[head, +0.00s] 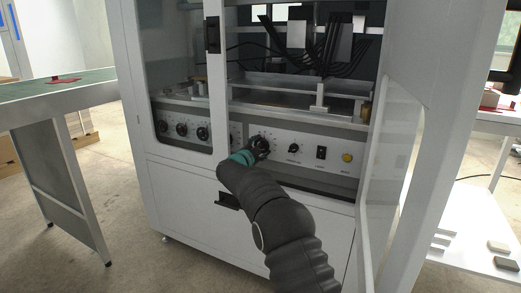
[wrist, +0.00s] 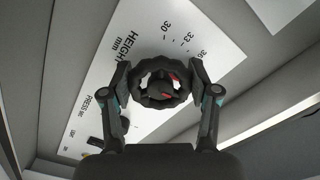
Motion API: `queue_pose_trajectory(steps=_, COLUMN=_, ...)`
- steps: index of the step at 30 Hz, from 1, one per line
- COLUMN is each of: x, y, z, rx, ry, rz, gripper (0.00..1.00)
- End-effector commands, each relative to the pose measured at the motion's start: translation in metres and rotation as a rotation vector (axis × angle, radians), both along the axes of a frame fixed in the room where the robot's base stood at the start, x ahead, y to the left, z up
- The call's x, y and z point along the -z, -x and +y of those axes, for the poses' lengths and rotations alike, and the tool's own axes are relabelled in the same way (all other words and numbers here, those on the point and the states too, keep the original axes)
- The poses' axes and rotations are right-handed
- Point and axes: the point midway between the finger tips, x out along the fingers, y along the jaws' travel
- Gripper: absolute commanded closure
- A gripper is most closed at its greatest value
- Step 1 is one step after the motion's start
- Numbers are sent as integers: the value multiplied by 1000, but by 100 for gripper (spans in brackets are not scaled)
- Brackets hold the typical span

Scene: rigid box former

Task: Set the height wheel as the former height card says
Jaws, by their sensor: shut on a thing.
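The height wheel (wrist: 158,62) is a black scalloped wheel with red marks, on a white panel marked HEIGHT mm (wrist: 123,35). The figures 30, 33 and 36 show above and right of it in the wrist view. One red mark lies on the wheel's upper right, roughly toward 36, but the exact reading cannot be told. My gripper (wrist: 160,82) is shut on the wheel, with one finger on each side. In the head view my gripper (head: 260,146) is at the panel and largely covers the wheel. I cannot make out the former height card.
Right of the wheel, the panel has a small knob (head: 294,148), a black switch (head: 321,153) and a yellow button (head: 347,157). Several dials (head: 181,129) sit to the left behind a door frame. An open clear door (head: 391,190) stands right of my arm.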

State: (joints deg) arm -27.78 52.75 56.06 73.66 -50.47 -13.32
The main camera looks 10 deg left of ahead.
Motion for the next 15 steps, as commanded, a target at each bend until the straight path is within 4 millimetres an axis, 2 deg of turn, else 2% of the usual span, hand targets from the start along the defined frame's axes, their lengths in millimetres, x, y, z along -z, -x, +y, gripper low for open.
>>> queue_pose_trajectory(steps=15, x=-1, y=0, z=0, rx=-1, ry=-71, rz=-26, gripper=74)
